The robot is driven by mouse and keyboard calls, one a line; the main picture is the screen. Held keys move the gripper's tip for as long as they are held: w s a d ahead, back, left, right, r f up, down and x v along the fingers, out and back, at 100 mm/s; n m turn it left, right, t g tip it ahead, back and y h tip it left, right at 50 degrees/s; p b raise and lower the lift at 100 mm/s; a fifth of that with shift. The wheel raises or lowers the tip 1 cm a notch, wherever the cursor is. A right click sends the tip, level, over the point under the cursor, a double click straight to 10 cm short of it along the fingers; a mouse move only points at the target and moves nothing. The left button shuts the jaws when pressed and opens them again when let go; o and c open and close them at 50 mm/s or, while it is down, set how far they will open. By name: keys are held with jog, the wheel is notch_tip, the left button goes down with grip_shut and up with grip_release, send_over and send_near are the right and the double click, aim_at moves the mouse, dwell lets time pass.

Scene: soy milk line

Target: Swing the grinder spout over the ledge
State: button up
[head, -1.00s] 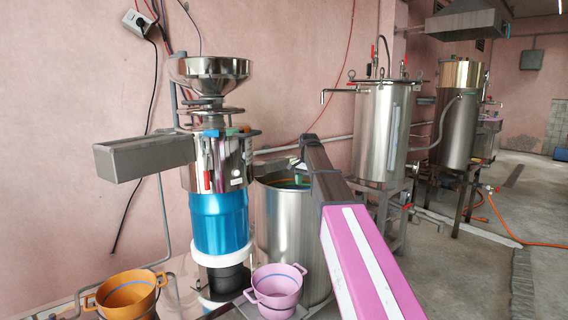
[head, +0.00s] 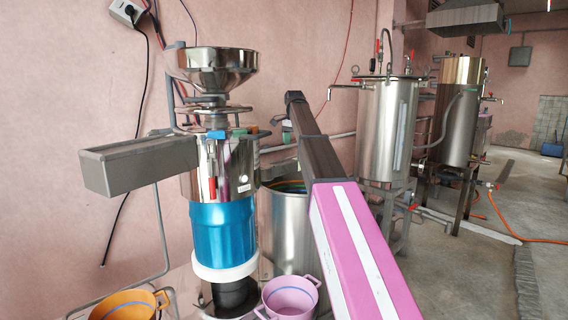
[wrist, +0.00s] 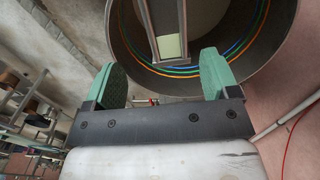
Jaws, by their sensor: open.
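The grinder (head: 225,165) stands left of centre, with a steel hopper (head: 212,68) on top and a blue lower body. A grey box-shaped spout (head: 138,165) sticks out to its left. My gripper (head: 287,131) is to the right of the grinder, apart from the spout, above a steel pot (head: 285,225). In the wrist view my gripper (wrist: 165,85) is open, with green fingers spread and nothing held. The pot's rim (wrist: 283,55) shows beyond the fingers. A grey channel-like piece (wrist: 166,25) lies across the pot; I cannot tell whether it is the spout. I cannot make out the ledge.
An orange basin (head: 130,305) and a pink basin (head: 291,296) stand low in front of the grinder. Steel tanks (head: 385,130) and (head: 460,110) stand on frames to the right. A pink wall (head: 60,100) is behind. Open floor (head: 470,245) lies at the right.

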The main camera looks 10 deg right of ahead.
aim_at(292, 160)
jog(key=shift+w+a, duration=0.2)
jog(key=shift+w, duration=0.05)
jog(key=shift+w+f, duration=0.1)
notch_tip(292, 160, down, 10)
jog(key=shift+f, duration=0.2)
jog(key=c, duration=1.3)
